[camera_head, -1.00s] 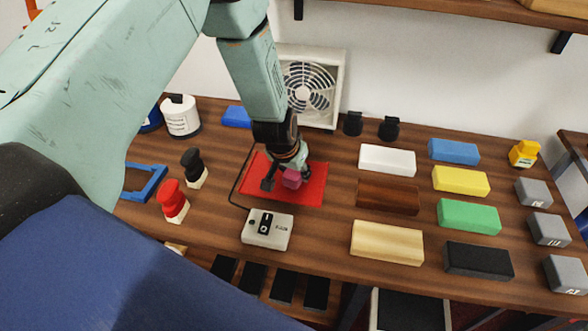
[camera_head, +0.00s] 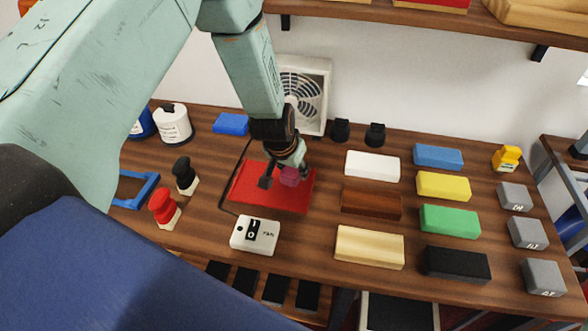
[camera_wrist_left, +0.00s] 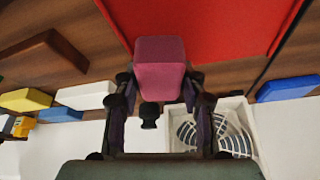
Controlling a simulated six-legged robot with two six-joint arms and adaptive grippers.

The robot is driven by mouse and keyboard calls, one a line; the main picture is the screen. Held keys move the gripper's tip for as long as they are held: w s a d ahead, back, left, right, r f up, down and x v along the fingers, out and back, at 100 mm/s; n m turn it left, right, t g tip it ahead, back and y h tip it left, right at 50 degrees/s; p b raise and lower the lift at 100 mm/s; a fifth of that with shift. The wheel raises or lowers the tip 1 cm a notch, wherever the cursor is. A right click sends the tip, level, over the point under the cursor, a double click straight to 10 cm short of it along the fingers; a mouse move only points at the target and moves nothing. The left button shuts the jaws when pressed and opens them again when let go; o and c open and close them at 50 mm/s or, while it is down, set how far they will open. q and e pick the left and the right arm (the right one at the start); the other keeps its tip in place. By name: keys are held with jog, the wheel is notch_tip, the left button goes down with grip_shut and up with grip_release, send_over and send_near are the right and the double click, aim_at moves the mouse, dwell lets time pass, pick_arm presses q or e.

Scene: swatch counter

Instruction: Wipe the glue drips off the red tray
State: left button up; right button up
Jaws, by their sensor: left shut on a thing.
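The red tray (camera_head: 247,190) lies flat on the wooden counter, and part of it shows at the top of the left wrist view (camera_wrist_left: 225,30). My left gripper (camera_head: 283,176) is over the tray, shut on a small magenta block (camera_head: 290,177). In the left wrist view the block (camera_wrist_left: 160,62) sits between the two fingers. I cannot tell whether the block touches the tray. No glue drips can be made out on the visible red surface; the gripper and block hide part of it. My right gripper is not in view.
A white fan (camera_head: 312,88) stands behind the tray, and a switch box (camera_head: 254,236) is in front. Red (camera_head: 164,208) and black (camera_head: 184,175) stamp-like pieces stand left. Several coloured blocks, such as a brown one (camera_head: 371,202), fill the right. Two black knobs stand behind.

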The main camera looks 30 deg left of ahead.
pick_arm(q)
jog(key=shift+r+p, duration=1.5)
jog(key=shift+r, duration=0.6)
jog(key=shift+f, duration=0.15)
jog(key=shift+d, duration=0.1)
